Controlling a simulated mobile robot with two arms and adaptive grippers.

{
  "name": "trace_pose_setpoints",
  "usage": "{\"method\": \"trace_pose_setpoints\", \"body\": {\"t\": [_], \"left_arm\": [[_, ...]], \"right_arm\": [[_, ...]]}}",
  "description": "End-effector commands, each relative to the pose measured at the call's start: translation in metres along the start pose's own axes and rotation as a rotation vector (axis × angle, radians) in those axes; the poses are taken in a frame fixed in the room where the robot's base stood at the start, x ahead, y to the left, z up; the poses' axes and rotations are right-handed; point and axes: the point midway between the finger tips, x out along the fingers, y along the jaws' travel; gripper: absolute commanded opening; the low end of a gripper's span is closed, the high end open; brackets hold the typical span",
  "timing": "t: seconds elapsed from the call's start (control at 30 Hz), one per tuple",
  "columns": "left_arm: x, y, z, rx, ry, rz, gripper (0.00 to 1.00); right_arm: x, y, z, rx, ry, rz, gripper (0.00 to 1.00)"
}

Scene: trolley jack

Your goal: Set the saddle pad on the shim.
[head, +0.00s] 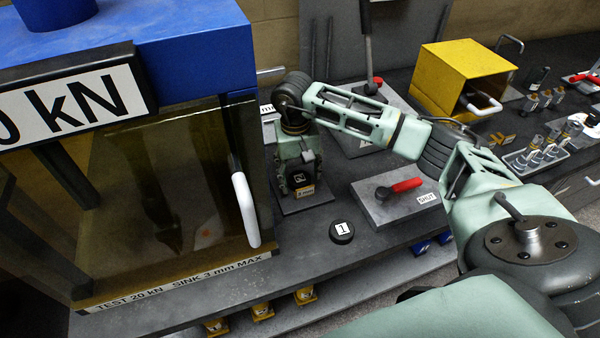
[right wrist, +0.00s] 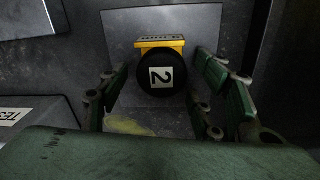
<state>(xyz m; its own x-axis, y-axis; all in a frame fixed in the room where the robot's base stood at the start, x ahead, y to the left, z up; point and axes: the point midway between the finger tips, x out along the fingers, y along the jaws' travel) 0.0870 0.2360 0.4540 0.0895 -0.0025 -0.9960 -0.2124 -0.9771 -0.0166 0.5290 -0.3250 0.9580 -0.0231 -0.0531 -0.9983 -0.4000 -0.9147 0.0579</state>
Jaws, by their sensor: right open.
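A round black pad (right wrist: 160,78) marked 2 is between the open fingers of my right gripper (right wrist: 164,68), with gaps on both sides in the right wrist view. A yellow shim (right wrist: 161,43) shows along the pad's far edge. The pad overlaps it in the picture and hides the rest, so how fully it rests there is hard to tell. In the head view, my right gripper (head: 298,170) points down over a grey plate, with the 2 label and the shim's labelled yellow edge (head: 304,191) between its fingers. Another black disc (head: 342,232) marked 1 lies on the bench. My left gripper is out of view.
A blue press (head: 190,45) with a glass door and white handle (head: 245,210) stands close left of my right gripper. A plate with a red-handled lever (head: 405,186) marked SHUT lies to the right. A yellow open box (head: 455,75) stands at the back. Bench space around disc 1 is clear.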

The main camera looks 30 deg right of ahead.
Motion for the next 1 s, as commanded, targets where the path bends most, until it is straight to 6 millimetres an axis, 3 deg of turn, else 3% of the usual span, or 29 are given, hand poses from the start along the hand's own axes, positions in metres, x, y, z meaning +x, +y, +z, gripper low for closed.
{"method": "trace_pose_setpoints", "body": {"t": [0.4, 0.53, 0.7, 1.0], "left_arm": [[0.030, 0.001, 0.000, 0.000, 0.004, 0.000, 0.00], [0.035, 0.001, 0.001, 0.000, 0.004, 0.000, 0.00], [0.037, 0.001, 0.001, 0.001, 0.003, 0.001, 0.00], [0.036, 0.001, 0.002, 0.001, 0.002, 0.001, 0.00]], "right_arm": [[-0.086, -0.001, -0.002, 0.000, 0.006, -0.003, 0.59], [-0.106, 0.000, -0.001, 0.000, 0.003, -0.002, 0.59], [-0.119, 0.000, 0.000, 0.000, 0.001, 0.000, 0.59], [-0.121, 0.000, 0.000, 0.000, -0.001, 0.000, 0.59]]}}
